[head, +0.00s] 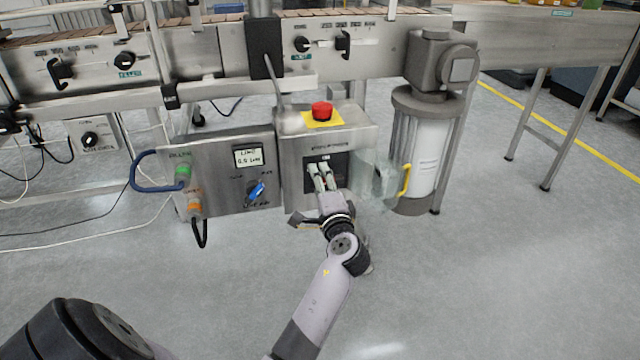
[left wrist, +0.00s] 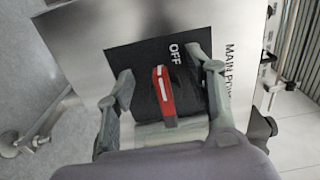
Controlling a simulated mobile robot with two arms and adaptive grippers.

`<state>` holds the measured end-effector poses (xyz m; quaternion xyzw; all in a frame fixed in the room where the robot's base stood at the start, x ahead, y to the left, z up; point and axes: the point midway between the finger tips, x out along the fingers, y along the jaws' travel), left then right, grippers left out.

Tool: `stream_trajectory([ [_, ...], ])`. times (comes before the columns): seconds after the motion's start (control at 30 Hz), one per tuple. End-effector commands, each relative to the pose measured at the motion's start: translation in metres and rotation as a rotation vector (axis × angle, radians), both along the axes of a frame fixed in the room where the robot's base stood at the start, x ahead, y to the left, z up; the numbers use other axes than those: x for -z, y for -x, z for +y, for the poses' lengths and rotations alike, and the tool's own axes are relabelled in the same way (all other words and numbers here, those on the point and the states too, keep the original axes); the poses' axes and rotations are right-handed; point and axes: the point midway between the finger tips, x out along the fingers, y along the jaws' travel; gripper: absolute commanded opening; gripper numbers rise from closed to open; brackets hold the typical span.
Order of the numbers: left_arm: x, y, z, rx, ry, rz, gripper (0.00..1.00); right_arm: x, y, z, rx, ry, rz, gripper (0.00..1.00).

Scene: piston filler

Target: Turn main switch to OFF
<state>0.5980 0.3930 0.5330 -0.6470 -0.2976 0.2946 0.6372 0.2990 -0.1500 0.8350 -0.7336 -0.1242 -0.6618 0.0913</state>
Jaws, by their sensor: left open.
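My left gripper (left wrist: 168,76) is open, one finger on each side of the handle, with gaps visible. In the head view my left gripper (head: 319,170) is at the front of the steel switch box (head: 300,155) and hides most of the switch. My right gripper is not in view.
A red emergency button (head: 322,111) on a yellow plate tops the box. Left of it is a panel with a display (head: 248,156), a blue knob (head: 256,191) and a blue cable loop (head: 150,172). A clear cover with a yellow handle (head: 405,180) stands open at the right.

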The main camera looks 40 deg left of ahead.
Motion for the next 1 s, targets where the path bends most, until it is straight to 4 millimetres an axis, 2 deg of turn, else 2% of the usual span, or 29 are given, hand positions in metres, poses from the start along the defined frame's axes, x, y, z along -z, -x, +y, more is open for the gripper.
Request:
stream_trajectory([
  [0.5,0.001,0.044,-0.053,0.001,0.002,0.003,0.49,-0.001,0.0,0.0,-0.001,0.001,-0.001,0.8],
  [1.0,0.001,0.048,-0.057,0.001,0.001,0.002,0.49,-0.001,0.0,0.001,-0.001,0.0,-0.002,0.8],
])
